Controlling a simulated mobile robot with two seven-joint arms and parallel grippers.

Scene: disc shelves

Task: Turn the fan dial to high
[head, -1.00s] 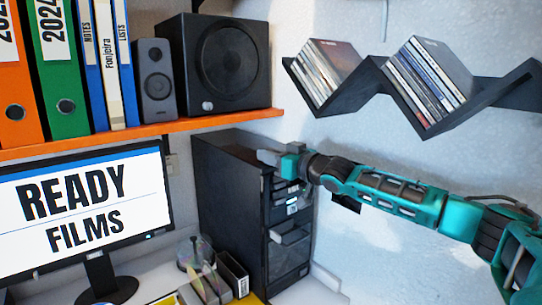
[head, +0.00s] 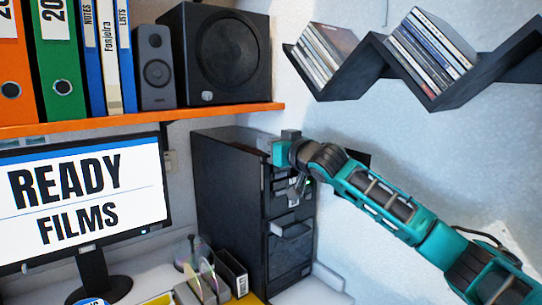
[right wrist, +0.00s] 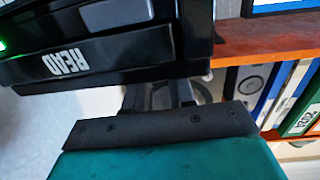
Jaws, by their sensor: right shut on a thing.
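A black drive tower (head: 228,190) stands beside the monitor, below the orange shelf. My right gripper (head: 275,140) is at its upper front corner, just under the shelf's right end. In the right wrist view its dark fingers (right wrist: 160,95) are close together, partly hidden by the gripper's body, beside the tower (right wrist: 110,70) with its label and green light. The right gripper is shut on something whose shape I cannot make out. I cannot make out the fan dial or its setting; it may be hidden by the gripper. My left gripper is not in view.
The orange shelf (head: 150,128) holds binders and black speakers (head: 222,55) close above the gripper. A zigzag wall rack (head: 360,72) with disc cases hangs at upper right. The monitor (head: 80,205) and a small disc holder (head: 195,262) stand left of the tower.

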